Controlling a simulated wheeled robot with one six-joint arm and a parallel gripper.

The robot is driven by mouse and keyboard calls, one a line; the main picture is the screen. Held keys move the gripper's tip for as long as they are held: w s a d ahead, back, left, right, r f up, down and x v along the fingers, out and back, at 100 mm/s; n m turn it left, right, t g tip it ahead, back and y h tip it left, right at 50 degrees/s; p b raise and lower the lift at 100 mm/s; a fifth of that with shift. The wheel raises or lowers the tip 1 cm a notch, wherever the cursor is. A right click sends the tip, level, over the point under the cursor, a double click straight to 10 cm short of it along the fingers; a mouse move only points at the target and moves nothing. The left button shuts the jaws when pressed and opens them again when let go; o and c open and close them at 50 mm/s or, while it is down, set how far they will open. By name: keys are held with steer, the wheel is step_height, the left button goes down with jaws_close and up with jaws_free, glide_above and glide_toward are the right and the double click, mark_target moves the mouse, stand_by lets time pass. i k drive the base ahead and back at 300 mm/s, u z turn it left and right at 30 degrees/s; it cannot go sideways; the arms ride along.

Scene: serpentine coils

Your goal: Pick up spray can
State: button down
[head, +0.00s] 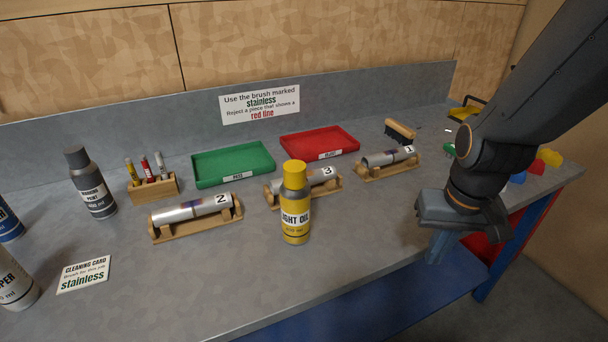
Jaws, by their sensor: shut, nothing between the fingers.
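Several cans stand on the grey bench. A yellow can labelled "LIGHT OIL" (296,205) stands upright near the middle, in front of holder 3. A dark grey can labelled as marking paint (91,185) stands upright at the left. A blue can (8,222) and a pale can (14,280) are cut off by the left edge. Which of them is the spray can I cannot tell. My gripper (440,246) is shut and empty, near the bench's front edge at the right, well to the right of the yellow can. Its fingertips are hard to make out.
Metal tubes lie in wooden holders 2 (195,214), 3 (316,180) and 1 (389,160). Behind are a green tray (232,163), a red tray (319,142), a brush (400,131) and a marker block (153,184). Bare bench lies between the yellow can and my gripper.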

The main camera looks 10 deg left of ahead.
mark_target(295, 205)
steer(key=z, duration=0.8)
steer(key=k, duration=0.7)
steer(key=u, duration=1.75)
steer(key=i, duration=0.5)
steer(key=u, duration=0.05)
